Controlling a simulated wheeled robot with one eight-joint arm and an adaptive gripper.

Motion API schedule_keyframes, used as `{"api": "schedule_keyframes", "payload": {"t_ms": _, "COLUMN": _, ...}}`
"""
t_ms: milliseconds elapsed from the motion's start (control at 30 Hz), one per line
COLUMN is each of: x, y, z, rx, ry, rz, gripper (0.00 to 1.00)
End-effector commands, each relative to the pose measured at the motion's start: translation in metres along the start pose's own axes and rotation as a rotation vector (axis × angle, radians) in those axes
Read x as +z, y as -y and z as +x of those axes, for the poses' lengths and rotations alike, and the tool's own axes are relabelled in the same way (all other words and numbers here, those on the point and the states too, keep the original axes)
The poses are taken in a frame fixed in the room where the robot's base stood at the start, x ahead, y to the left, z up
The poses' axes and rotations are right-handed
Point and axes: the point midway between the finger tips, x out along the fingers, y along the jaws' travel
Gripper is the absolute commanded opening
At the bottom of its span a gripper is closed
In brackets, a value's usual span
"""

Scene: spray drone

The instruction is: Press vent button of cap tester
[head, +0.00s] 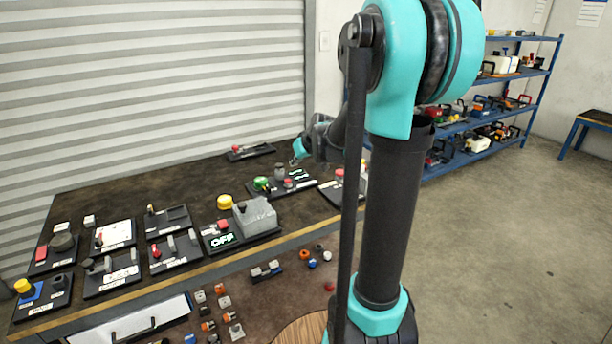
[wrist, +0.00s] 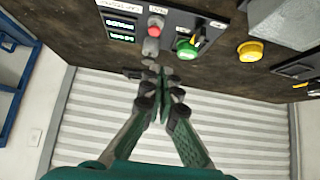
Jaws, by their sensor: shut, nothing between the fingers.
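The cap tester is a dark panel (wrist: 133,47) at the top of the wrist view; it also shows in the head view (head: 312,183). It carries two lit green displays (wrist: 121,30), a red button (wrist: 155,30), a green knob (wrist: 186,47) and a grey post (wrist: 150,47). Which part is labelled as the vent button is too small to read. My gripper (wrist: 158,74) is shut and empty, its fingertips close to the grey post on the panel's edge side. I cannot tell whether they touch it. In the head view my gripper (head: 294,162) is just behind the panel.
A yellow cap (head: 225,202) and a grey box (head: 256,215) with an OFF display stand to the left. Several other panels cover the table's left part. A small panel with a red button (head: 236,149) lies at the back. The dark tabletop (head: 185,180) is bare behind the panels.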

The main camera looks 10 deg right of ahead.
Motion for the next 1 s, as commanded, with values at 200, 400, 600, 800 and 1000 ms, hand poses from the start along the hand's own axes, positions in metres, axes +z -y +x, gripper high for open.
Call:
{"api": "schedule_keyframes", "payload": {"t_ms": 200, "x": -0.013, "y": -0.006, "z": 0.006, "rx": -0.001, "ry": -0.020, "rz": -0.011, "gripper": 0.00}}
{"api": "schedule_keyframes", "payload": {"t_ms": 400, "x": -0.013, "y": -0.006, "z": 0.006, "rx": -0.001, "ry": -0.019, "rz": -0.011, "gripper": 0.00}}
{"api": "schedule_keyframes", "payload": {"t_ms": 600, "x": -0.013, "y": -0.006, "z": 0.011, "rx": -0.001, "ry": -0.019, "rz": -0.011, "gripper": 0.00}}
{"api": "schedule_keyframes", "payload": {"t_ms": 800, "x": -0.013, "y": -0.005, "z": 0.034, "rx": -0.002, "ry": -0.019, "rz": -0.010, "gripper": 0.00}}
{"api": "schedule_keyframes", "payload": {"t_ms": 1000, "x": -0.014, "y": -0.006, "z": 0.064, "rx": -0.001, "ry": -0.019, "rz": -0.011, "gripper": 0.00}}
